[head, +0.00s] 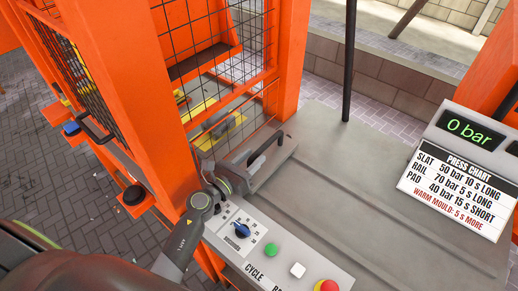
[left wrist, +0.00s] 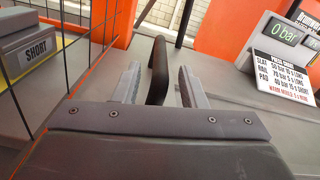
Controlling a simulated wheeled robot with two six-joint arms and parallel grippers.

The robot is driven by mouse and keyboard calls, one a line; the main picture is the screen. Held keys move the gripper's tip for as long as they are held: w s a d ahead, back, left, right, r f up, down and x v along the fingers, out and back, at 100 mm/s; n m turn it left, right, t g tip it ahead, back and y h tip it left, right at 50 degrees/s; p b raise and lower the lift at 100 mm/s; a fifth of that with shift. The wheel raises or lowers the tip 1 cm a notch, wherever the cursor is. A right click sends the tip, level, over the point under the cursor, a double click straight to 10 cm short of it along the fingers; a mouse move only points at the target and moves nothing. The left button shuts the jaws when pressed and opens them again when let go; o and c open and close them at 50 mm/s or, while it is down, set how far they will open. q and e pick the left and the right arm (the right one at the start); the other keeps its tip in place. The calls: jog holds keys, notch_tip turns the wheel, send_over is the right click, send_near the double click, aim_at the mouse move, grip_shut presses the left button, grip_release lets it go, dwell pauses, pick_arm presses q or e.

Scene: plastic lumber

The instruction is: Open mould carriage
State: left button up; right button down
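A black bar handle (head: 267,146) stands beside the orange mesh cage, above the grey bench. In the left wrist view the handle (left wrist: 158,66) lies between the two light grey fingers of my left gripper (left wrist: 160,88). A gap shows on each side of it, so the gripper is open around the handle. In the head view my left gripper (head: 258,164) hides the handle's base. A grey mould block marked SHORT (left wrist: 38,47) sits behind the mesh in the left wrist view. My right gripper is not in view.
The orange cage post (head: 292,60) stands close beyond the handle. A panel with a blue knob (head: 241,230), a green button (head: 270,249), a white button (head: 298,270) and a red button (head: 327,286) lies nearer. The pressure display (head: 468,130) reads 0 bar. The bench (head: 370,190) is clear.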

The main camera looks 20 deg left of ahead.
pick_arm(q)
jog(key=shift+x, duration=1.85)
jog(key=shift+c, duration=0.5)
grip_shut()
